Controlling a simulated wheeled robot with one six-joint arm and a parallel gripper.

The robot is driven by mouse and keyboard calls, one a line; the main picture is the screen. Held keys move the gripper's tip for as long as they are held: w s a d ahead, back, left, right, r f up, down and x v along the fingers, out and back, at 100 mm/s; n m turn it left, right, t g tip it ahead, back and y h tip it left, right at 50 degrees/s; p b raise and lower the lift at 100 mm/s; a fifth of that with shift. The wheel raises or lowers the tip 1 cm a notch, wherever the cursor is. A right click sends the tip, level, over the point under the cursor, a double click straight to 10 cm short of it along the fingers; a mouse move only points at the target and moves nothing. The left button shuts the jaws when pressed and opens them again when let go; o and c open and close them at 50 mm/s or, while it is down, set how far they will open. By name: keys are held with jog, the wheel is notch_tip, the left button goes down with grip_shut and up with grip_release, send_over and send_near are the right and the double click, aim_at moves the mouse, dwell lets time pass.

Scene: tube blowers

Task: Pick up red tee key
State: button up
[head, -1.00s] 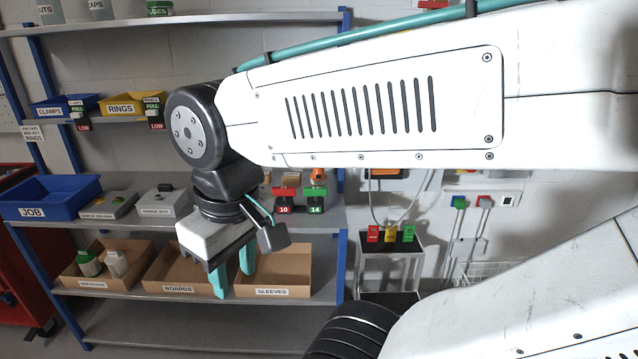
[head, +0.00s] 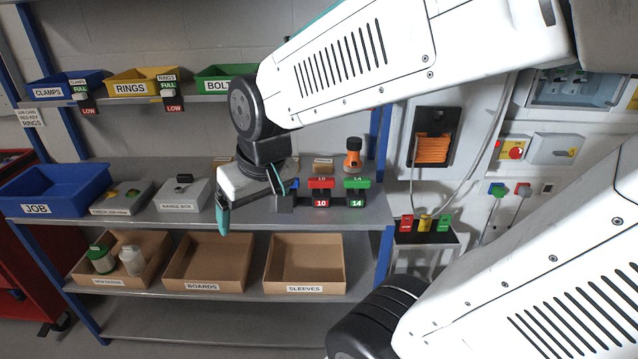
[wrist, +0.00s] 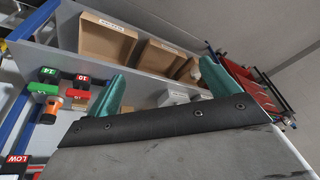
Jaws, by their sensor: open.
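The red tee key (head: 321,184) sits in a holder on the middle shelf, above a red label marked 10. A green tee key (head: 357,183) marked 14 is just right of it. In the wrist view, the red key (wrist: 77,96) is at the left, beside the green one (wrist: 42,88). My gripper (head: 223,219) is open and empty, left of the red key and apart from it, near the shelf's front edge. Its two teal fingers (wrist: 162,90) show in the wrist view. Part of the holder's left side is hidden behind my gripper.
A grey range box (head: 181,198) and blue job bin (head: 55,190) are left on the same shelf. Cardboard trays (head: 208,262) lie below. A yellow bin (head: 143,83) is on the shelf above.

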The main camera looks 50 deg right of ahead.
jog(key=w+d+f+m+t+h, duration=0.1)
jog(key=w+d+f+m+t, duration=0.1)
jog(key=w+d+f, duration=0.45)
jog(key=m+t+h, duration=0.2)
jog(key=m+h, duration=0.4)
jog(key=h, duration=0.2)
send_near(321, 182)
jog(key=f+x, duration=0.1)
jog(key=x, duration=1)
jog(key=shift+d+r, duration=0.2)
jog(key=shift+r, duration=0.2)
jog(key=c, duration=0.8)
